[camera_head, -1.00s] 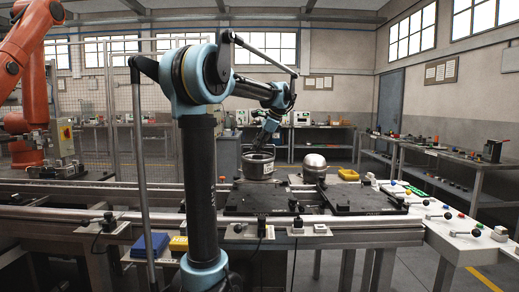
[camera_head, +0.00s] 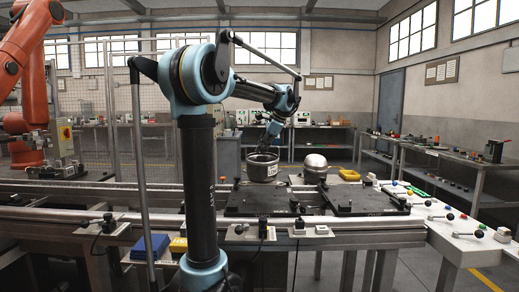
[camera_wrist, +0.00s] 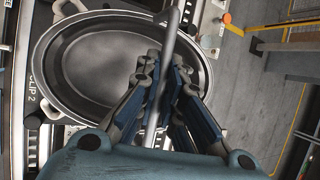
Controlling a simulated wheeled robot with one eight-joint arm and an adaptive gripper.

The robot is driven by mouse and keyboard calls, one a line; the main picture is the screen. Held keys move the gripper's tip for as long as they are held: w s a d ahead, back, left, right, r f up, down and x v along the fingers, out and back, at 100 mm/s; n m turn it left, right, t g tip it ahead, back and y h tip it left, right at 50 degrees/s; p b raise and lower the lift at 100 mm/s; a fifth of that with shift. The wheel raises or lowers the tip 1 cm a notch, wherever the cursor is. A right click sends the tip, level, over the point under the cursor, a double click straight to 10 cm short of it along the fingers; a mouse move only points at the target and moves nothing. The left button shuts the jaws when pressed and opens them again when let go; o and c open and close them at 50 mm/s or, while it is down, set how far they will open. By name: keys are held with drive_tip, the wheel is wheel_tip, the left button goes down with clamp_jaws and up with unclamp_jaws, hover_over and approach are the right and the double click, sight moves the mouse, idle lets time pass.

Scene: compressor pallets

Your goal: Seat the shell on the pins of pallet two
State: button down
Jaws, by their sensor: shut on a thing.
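The shell (camera_head: 263,171) is a dark grey open cylinder with a pale label, upright over the back of the left pallet (camera_head: 245,204). The shell looks raised a little above the pallet; the exact gap cannot be told. The pins under it are hidden. A marking ending in 2 shows beside the shell in the wrist view.
A shiny dome (camera_head: 315,163) stands right of the shell, behind the right pallet (camera_head: 365,201). Knobbed levers (camera_head: 442,217) line the right bench. A blue bin (camera_head: 151,246) sits at the front left.

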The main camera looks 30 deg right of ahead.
drive_tip(key=shift+f, duration=2.4)
drive_tip(key=shift+s+f, duration=0.1)
drive_tip(key=shift+f, duration=1.7)
idle(1.1)
drive_tip(key=c, duration=1.7)
unclamp_jaws()
drive_tip(key=shift+o, duration=0.2)
drive_tip(key=shift+f, duration=0.1)
drive_tip(key=v, duration=1.2)
drive_tip(key=shift+a, duration=0.2)
drive_tip(key=shift+s, duration=0.1)
